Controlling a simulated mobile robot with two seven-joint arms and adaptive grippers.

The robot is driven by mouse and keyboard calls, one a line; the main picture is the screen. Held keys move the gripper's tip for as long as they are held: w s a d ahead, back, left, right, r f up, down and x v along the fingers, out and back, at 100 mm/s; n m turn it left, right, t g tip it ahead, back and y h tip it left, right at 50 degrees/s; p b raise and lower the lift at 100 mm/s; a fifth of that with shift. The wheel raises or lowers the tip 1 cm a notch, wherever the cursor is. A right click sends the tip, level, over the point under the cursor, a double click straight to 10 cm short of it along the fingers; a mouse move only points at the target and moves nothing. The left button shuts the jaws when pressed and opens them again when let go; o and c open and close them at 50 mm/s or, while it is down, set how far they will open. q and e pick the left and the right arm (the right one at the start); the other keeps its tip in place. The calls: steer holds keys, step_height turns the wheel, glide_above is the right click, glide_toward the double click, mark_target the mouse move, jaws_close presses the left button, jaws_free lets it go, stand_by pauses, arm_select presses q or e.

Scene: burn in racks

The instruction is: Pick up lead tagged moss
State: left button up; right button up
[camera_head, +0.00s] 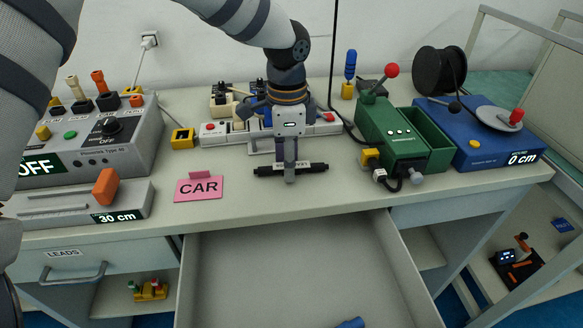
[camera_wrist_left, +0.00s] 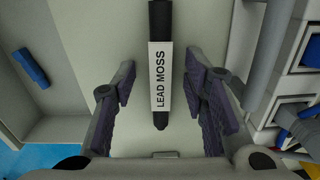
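The lead tagged moss (camera_head: 262,170) is a black stick with a white label, lying on the bench top near its front edge. In the left wrist view the lead (camera_wrist_left: 160,75) shows its label "LEAD MOSS". My left gripper (camera_head: 290,178) points down over the middle of the lead and hides part of it. In the left wrist view the left gripper (camera_wrist_left: 161,80) is open, with one finger on each side of the lead and a gap on both sides. My right gripper is not in view.
An open drawer (camera_head: 290,265) below the bench front holds a blue item (camera_head: 350,323). A pink "CAR" sign (camera_head: 199,188) stands left of the lead. A power strip (camera_head: 215,133) is behind; a green device (camera_head: 395,135) stands to the right.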

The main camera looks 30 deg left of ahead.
arm_select(q)
jaws_close()
stand_by(0.3)
